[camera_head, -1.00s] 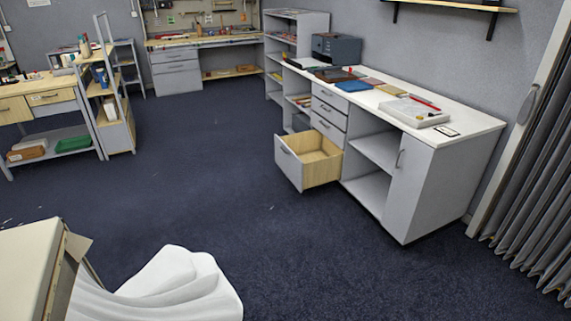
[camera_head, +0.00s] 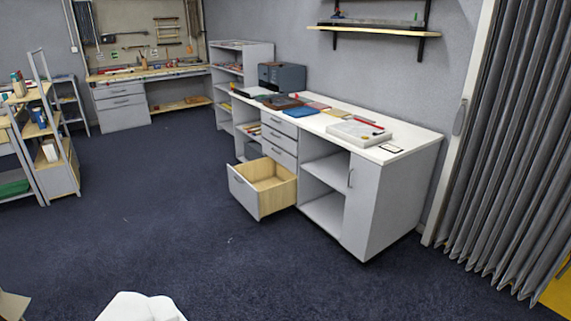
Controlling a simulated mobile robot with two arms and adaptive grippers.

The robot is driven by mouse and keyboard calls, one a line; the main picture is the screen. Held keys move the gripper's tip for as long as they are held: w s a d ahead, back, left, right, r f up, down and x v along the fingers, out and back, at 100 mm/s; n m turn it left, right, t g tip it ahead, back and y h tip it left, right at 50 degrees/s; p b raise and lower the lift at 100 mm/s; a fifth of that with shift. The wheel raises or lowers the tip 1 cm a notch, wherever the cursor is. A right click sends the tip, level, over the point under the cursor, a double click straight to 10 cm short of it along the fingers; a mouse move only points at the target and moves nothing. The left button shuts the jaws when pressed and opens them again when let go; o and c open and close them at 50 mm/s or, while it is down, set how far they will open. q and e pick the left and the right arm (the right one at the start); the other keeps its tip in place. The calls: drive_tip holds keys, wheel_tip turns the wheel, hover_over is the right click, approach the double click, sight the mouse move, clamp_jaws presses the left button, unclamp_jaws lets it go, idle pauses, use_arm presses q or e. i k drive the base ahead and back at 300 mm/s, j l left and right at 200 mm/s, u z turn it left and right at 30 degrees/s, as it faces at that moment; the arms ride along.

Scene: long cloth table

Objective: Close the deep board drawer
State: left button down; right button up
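The deep board drawer (camera_head: 243,193) is the bottom drawer of a grey cabinet with a white top. It is pulled well out, and its pale wooden inside looks empty. Its grey front faces left and carries a handle. Neither of my grippers is in view, and nothing touches the drawer.
The white counter top (camera_head: 405,141) holds boards, a tray (camera_head: 358,132) and a dark box (camera_head: 282,77). Open dark floor (camera_head: 150,215) lies before the drawer. White cloth (camera_head: 142,308) shows at the bottom edge. A shelf rack (camera_head: 50,140) stands left, a grey curtain (camera_head: 485,150) right.

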sight(263, 187)
drive_tip(key=i, duration=3.8)
drive_tip(key=i+u, duration=0.1)
drive_tip(key=i, duration=0.4)
drive_tip(key=i+l+u, duration=0.1)
drive_tip(key=i, duration=0.35)
